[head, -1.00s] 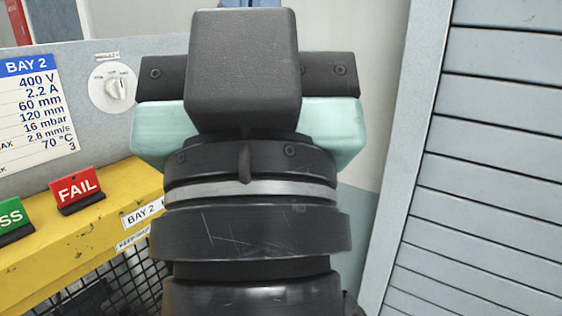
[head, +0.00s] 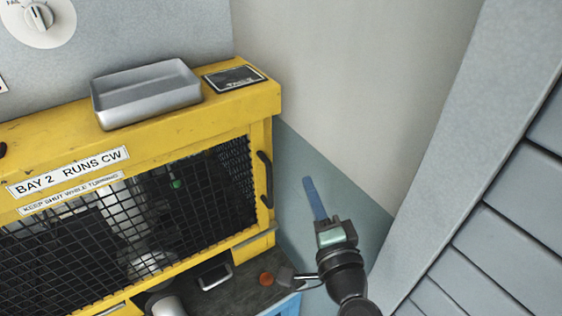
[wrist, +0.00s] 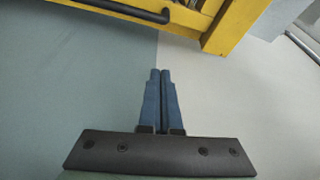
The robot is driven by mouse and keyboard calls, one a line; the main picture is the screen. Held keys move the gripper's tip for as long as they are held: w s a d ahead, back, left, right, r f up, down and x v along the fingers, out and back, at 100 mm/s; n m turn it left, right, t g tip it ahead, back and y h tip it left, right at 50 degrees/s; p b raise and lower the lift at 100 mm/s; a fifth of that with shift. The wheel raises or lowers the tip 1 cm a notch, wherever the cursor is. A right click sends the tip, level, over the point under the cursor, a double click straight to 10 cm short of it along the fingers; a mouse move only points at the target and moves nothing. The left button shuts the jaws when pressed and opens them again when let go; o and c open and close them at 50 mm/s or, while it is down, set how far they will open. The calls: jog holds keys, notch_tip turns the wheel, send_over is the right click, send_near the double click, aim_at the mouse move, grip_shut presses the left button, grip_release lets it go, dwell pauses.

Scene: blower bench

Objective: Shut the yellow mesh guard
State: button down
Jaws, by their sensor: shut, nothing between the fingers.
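The yellow mesh guard (head: 205,262) fills the lower left of the head view, a yellow frame with black wire mesh. A black bar handle (head: 265,180) is on its right side. I cannot tell whether the guard is fully shut. My gripper (head: 309,182) is right of the handle and apart from it in the picture, its blue fingers together and empty. In the wrist view the fingers (wrist: 160,74) point towards a yellow edge (wrist: 232,22) and the black handle (wrist: 130,9), with a gap before them.
A grey metal tray (head: 146,94) and a dark plate (head: 234,78) are on the yellow top. A dark shelf below holds a small framed item (head: 215,276) and an orange knob (head: 266,280). A grey slatted panel (head: 500,240) stands at the right. Bare wall lies between.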

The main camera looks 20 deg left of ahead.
jog(key=w+a+p, duration=0.4)
jog(key=a, duration=0.4)
jog(key=shift+w, duration=0.35)
